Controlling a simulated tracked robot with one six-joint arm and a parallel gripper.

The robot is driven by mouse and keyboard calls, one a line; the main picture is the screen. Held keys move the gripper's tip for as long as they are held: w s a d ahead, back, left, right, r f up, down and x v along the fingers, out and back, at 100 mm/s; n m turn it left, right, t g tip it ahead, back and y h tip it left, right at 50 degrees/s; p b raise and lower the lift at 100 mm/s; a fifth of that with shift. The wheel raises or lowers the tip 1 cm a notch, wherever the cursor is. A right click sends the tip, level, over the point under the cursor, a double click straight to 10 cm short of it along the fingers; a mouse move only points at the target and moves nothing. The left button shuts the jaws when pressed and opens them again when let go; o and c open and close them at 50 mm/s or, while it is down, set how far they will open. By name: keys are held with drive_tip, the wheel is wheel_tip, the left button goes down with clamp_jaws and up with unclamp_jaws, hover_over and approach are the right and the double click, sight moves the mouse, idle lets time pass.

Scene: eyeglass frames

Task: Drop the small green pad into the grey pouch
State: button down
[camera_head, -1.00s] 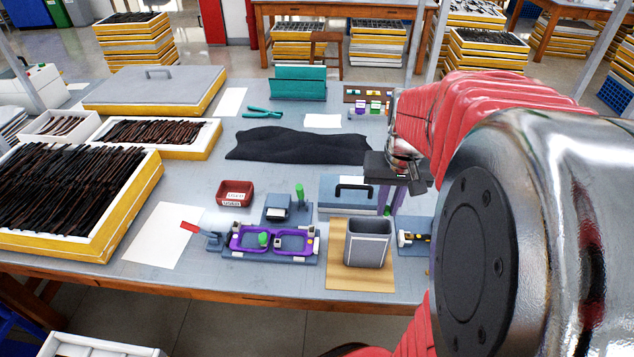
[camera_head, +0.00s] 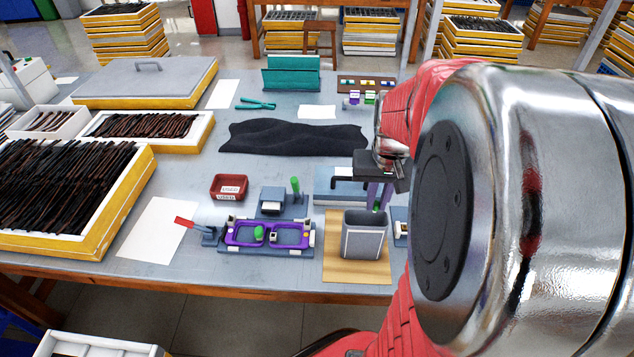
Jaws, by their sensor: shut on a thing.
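The grey pouch (camera_head: 362,242) stands upright with its top open on a wooden board at the front of the table. My gripper (camera_head: 377,203) points down with purple fingers just above the back right of the pouch's opening. It is shut on the small green pad (camera_head: 376,208), a small part of which shows at the fingertips. The fingertips overlap the pouch's back rim in the picture, so I cannot tell whether the pad is over the opening or behind it.
Left of the pouch, purple eyeglass frames (camera_head: 242,237) sit in a blue-grey fixture, with a green piece (camera_head: 259,232) on them. A blue-grey block with a green peg (camera_head: 295,186), a red bin (camera_head: 229,187) and a black cloth (camera_head: 290,138) lie beyond. My arm hides the table's right side.

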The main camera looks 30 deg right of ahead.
sight(377, 206)
drive_tip(key=shift+f, duration=1.6)
drive_tip(key=c, duration=1.7)
unclamp_jaws()
drive_tip(key=shift+o, duration=0.2)
drive_tip(key=shift+r, duration=0.1)
wheel_tip(377, 206, up, 13)
drive_tip(key=s+a, duration=0.1)
drive_tip(key=shift+s+r, duration=0.2)
drive_tip(key=shift+s, duration=0.15)
drive_tip(key=shift+a, duration=0.1)
